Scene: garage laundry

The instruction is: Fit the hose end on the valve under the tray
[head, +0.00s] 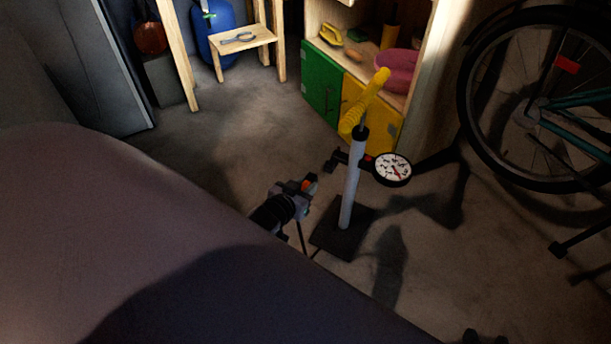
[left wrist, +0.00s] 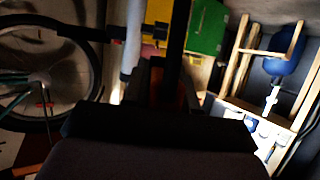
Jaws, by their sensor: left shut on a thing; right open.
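My left gripper (head: 305,187) is just left of the floor pump (head: 352,185). It is shut on a small part that I take to be the hose end; its shape is mostly hidden by the fingers. In the left wrist view, the gripper (left wrist: 172,75) is dark and a long dark bar runs up past it. The pump has a yellow handle, a round gauge (head: 393,169) and a black base. I cannot make out the valve. My right gripper is not visible.
A bicycle wheel (head: 545,100) stands at the right. A cabinet with a green door (head: 321,84) and a yellow door (head: 375,115) is at the back. A wooden leg (head: 178,55) frames the tray area. Bare floor (head: 225,140) lies between gripper and tray.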

